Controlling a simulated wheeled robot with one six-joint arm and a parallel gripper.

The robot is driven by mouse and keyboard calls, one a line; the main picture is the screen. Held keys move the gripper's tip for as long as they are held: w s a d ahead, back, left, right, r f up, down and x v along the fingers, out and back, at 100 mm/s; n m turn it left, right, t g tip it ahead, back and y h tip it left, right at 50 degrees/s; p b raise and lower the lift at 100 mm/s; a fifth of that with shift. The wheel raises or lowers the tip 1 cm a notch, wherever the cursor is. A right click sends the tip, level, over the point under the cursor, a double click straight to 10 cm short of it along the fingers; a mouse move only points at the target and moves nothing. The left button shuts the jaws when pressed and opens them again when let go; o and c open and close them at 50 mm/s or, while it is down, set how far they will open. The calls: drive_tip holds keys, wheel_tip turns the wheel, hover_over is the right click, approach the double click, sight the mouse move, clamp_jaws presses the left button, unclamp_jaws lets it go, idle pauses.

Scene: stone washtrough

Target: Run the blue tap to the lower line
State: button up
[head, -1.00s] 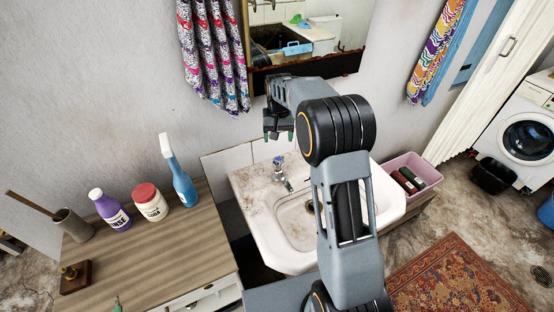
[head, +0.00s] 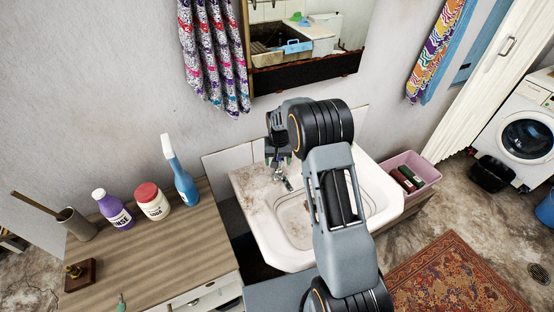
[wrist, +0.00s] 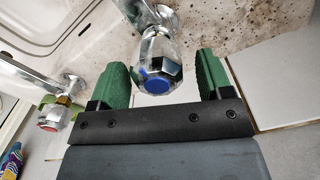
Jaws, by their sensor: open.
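The blue tap (wrist: 157,72) is a chrome, faceted knob with a blue cap; in the wrist view it sits between the green fingers of my gripper (wrist: 162,62). The gripper is open, with a visible gap on each side of the knob. In the head view my gripper (head: 279,158) is over the back of the white basin (head: 277,252), and it hides the knob there. A chrome spout (head: 287,184) shows just below it. I cannot make out any line in the basin; my arm covers part of it.
A red-capped tap (wrist: 54,116) is at the left in the wrist view. A wooden counter (head: 150,255) holds a purple bottle (head: 112,208), a red-lidded jar (head: 153,201) and a blue spray bottle (head: 181,175). A pink crate (head: 425,174) stands right of the basin.

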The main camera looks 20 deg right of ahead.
drive_tip(key=shift+c, duration=0.2)
drive_tip(key=c, duration=0.9)
drive_tip(key=shift+f+n+b, duration=0.1)
drive_tip(key=shift+n+b, duration=0.75)
drive_tip(key=shift+n, duration=0.25)
drive_tip(key=shift+a+n+b, duration=0.15)
drive_tip(key=shift+n+b, duration=0.6)
drive_tip(key=shift+n, duration=1.15)
drive_tip(key=shift+r, duration=0.2)
